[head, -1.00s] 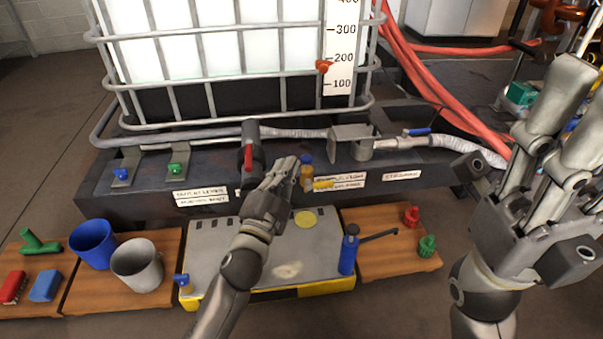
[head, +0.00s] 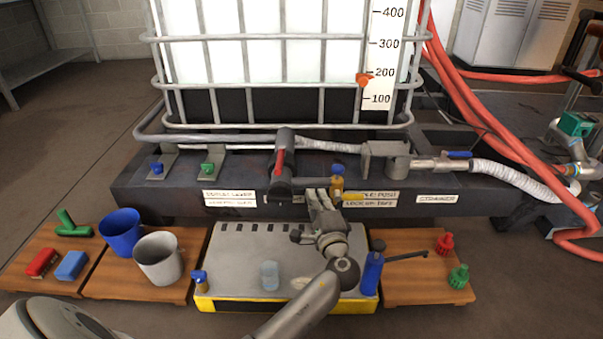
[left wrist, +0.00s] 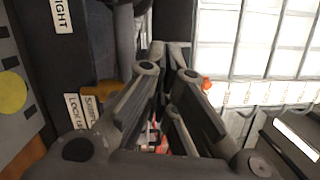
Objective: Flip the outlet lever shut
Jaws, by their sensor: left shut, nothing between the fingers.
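The outlet valve (head: 283,180) is a dark pipe stub low on the front of the caged tank in the head view. Its red lever (head: 278,164) lies along the stub, slightly tilted. My left gripper (head: 318,196) is shut and empty, just to the right of the stub and below the lever, with a gap showing between them. In the left wrist view my left fingers (left wrist: 170,50) point away from the camera. Small red patches show between the finger links there; I cannot tell what they are. My right gripper is out of view.
A brass sampling valve (head: 338,186) with a blue top stands close to the right of my left gripper. Blue (head: 121,235) and grey (head: 158,262) cups stand left, and a blue bottle (head: 372,274) stands right.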

